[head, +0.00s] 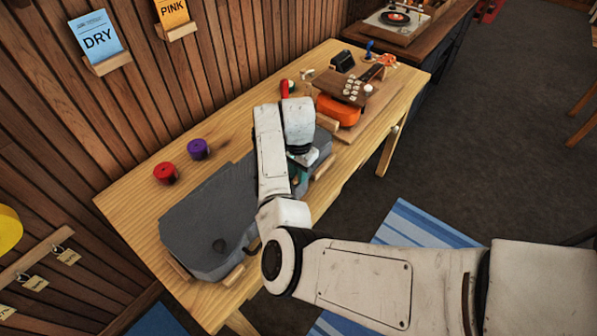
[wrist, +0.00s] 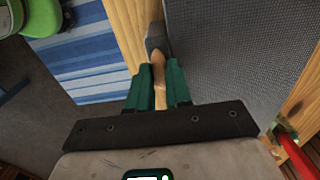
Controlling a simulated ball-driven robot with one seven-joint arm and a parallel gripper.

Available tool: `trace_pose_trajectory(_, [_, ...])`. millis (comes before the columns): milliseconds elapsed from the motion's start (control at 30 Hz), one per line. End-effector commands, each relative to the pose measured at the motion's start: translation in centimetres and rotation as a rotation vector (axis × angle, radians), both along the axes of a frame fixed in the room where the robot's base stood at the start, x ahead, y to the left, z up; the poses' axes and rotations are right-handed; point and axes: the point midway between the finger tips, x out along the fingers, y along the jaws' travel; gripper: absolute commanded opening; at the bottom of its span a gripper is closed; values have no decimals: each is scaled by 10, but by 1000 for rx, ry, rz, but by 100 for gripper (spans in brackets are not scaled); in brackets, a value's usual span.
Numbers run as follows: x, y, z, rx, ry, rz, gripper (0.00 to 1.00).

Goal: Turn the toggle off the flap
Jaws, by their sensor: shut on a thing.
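My gripper (wrist: 160,88) has green fingers. In the wrist view they are shut on a pale wooden piece, the toggle (wrist: 160,66), with one finger on each side. A dark grey block (wrist: 156,38) lies at the toggle's far end. The grey textured flap (wrist: 240,60) fills the area right of the fingers. In the head view my arm hides most of the gripper, and a bit of green (head: 298,174) shows over the grey case (head: 205,225) on the table. The held toggle cannot be made out there.
The wooden table (head: 140,190) carries a red roll (head: 165,173), a purple roll (head: 198,149) and an orange case (head: 338,110) with a wooden board on it. A slatted wall stands behind. A blue striped rug (head: 420,228) lies on the floor in front.

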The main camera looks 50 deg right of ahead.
Motion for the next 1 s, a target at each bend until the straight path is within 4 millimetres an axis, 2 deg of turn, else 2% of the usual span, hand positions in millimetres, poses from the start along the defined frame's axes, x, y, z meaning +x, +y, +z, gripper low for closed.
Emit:
trace_pose_trajectory(467, [1, 0, 1, -1, -2, -14, 0])
trace_pose_trajectory(500, [1, 0, 1, -1, -2, -14, 21])
trace_pose_trajectory(733, [0, 0, 0, -1, -1, -14, 43])
trace_pose_trajectory(1000, [0, 0, 1, -1, -1, -13, 45])
